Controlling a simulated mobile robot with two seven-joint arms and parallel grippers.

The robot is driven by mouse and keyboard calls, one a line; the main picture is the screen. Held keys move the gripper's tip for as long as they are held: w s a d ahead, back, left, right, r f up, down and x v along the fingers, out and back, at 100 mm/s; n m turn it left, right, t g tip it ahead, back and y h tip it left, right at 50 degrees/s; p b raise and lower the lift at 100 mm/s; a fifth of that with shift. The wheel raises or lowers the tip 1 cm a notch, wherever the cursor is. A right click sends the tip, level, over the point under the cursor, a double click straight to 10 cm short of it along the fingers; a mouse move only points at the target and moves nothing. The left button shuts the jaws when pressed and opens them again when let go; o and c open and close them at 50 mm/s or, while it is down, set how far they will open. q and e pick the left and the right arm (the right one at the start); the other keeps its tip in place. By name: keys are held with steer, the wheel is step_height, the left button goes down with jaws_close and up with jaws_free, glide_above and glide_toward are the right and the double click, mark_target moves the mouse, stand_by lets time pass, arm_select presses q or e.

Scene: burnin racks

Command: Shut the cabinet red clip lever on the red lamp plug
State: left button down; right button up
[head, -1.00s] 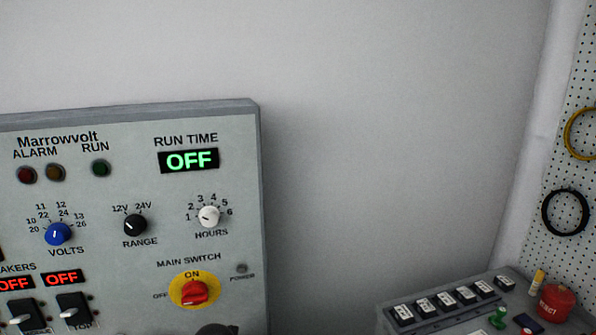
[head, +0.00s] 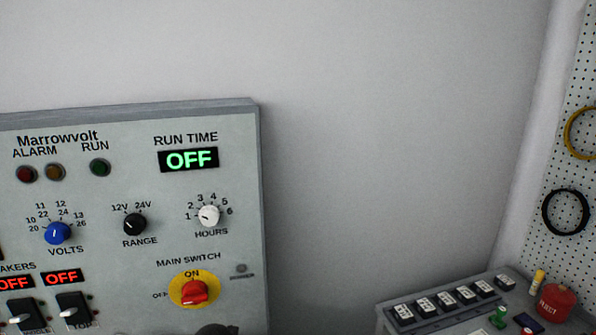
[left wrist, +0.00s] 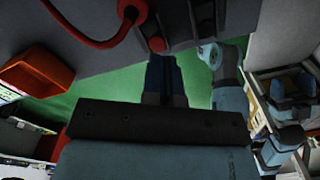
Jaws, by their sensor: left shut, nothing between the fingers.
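My left gripper (left wrist: 165,82) is in the left wrist view, its dark fingers together and empty, pointing up the picture toward the underside of a grey body. The cabinet (head: 120,190) fills the left of the head view; no clip lever or lamp plug shows there.
An orange-red bin (left wrist: 38,72) stands at left in the left wrist view. In the head view a grey box (head: 455,322) with several labelled switches and a red REJECT container (head: 556,303) stands at lower right, beside a pegboard (head: 560,230).

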arm_select(q)
steer(key=shift+f+b, duration=0.8)
steer(key=shift+f, duration=0.3)
stand_by(0.3)
steer(key=shift+r, duration=0.1)
steer(key=shift+r+p, duration=1.5)
steer(key=shift+r, duration=0.9)
